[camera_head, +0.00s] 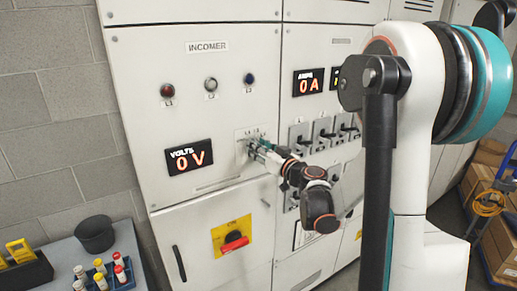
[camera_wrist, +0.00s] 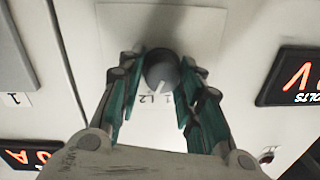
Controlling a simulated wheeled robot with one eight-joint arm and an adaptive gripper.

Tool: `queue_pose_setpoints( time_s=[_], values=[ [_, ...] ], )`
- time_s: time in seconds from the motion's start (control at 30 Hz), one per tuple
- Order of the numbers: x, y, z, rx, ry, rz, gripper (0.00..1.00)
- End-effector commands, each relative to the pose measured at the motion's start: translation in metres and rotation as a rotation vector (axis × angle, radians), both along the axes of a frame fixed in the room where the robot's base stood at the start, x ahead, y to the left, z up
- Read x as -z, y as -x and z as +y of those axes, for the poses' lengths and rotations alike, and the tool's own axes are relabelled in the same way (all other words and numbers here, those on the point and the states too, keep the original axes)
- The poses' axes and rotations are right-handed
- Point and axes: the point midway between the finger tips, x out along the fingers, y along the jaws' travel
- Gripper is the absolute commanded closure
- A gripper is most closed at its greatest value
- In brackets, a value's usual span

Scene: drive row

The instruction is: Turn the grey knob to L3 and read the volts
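The grey knob (camera_wrist: 161,70) is in the upper middle of the wrist view, with a pale pointer line toward the bottom of the picture. Below it is a label that looks like L2; part of the lettering is hidden. My gripper (camera_wrist: 162,75) has a teal-padded finger on each side of the knob. I cannot tell whether both pads press on it. In the head view my gripper (camera_head: 256,150) reaches the INCOMER panel and hides the knob. The volts display (camera_head: 188,157) reads 0 V; part of it also shows upside down in the wrist view (camera_wrist: 293,76).
Red, white and blue lamps sit above the volts display. An amps display (camera_head: 308,82) reads 0 A, beside several switches (camera_head: 322,132). A red handle on a yellow plate (camera_head: 232,239) is below. A table (camera_head: 62,255) with bottles and a dark pot stands at the left.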

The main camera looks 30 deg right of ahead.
Motion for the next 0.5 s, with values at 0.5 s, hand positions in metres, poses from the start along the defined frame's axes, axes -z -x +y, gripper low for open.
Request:
queue_pose_setpoints(
  time_s=[0.5],
  values=[
    [0.0005, -0.0007, 0.0009, -0.003, -0.045, 0.001, 0.92]
  ],
)
